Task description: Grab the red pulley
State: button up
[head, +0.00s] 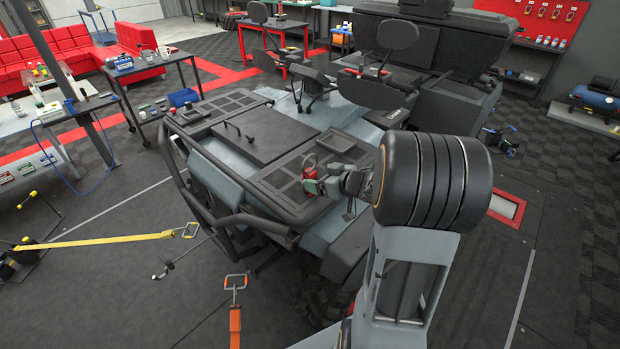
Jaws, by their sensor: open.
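A small red piece that looks like the red pulley (313,187) lies on the dark grilled panel on top of the grey vehicle (330,232). My thick dark arm joint covers the panel's right side.
Dark tubular bars run along the vehicle's near left edge. Mirrors (397,35) rise behind the panel. A yellow strap (105,240) and an orange strap (235,325) with hooks are in front. Loaded tables stand at left, a red sofa (75,45) behind. Open floor lies at lower left.

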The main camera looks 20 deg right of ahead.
aim_at(314, 174)
jog(key=shift+x, duration=2.4)
jog(key=shift+a+r, duration=0.1)
jog(key=shift+r, duration=0.1)
jog(key=shift+r, duration=0.1)
jog(key=c, duration=1.3)
jog(key=shift+o, duration=0.2)
jog(key=shift+r, duration=0.1)
